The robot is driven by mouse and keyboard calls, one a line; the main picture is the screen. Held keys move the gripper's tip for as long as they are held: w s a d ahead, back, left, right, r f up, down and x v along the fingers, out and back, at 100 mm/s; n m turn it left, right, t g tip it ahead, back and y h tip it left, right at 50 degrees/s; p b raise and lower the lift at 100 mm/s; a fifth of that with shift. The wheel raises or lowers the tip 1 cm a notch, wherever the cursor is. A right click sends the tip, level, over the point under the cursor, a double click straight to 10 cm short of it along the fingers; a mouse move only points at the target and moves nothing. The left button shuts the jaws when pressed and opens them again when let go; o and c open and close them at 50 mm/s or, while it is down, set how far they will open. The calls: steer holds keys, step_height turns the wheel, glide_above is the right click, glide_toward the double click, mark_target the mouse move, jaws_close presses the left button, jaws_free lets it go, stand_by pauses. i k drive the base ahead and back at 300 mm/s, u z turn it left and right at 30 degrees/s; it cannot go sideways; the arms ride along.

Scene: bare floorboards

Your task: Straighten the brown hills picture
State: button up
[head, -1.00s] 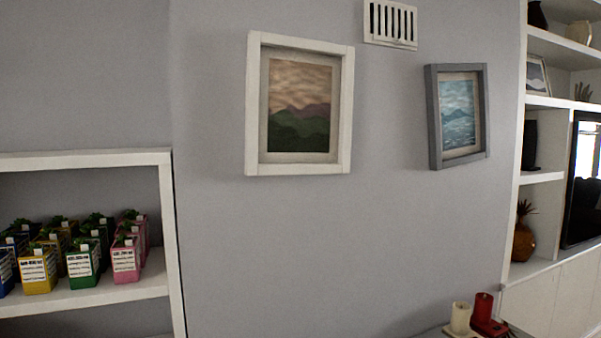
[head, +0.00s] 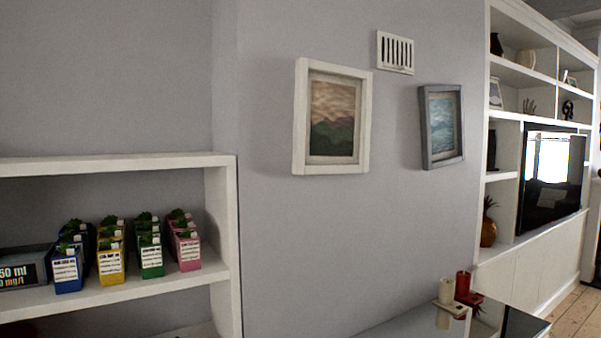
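My gripper is not in view.
A white vent (head: 395,53) is above, between the pictures. A white shelf (head: 130,163) with several small cartons (head: 108,262) stands at left. Candles (head: 463,284) stand on a low surface below right. A white wall unit (head: 504,135) holds a television (head: 552,180) at right.

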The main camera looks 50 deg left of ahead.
mark_target(332, 106)
steer(key=u, duration=1.1)
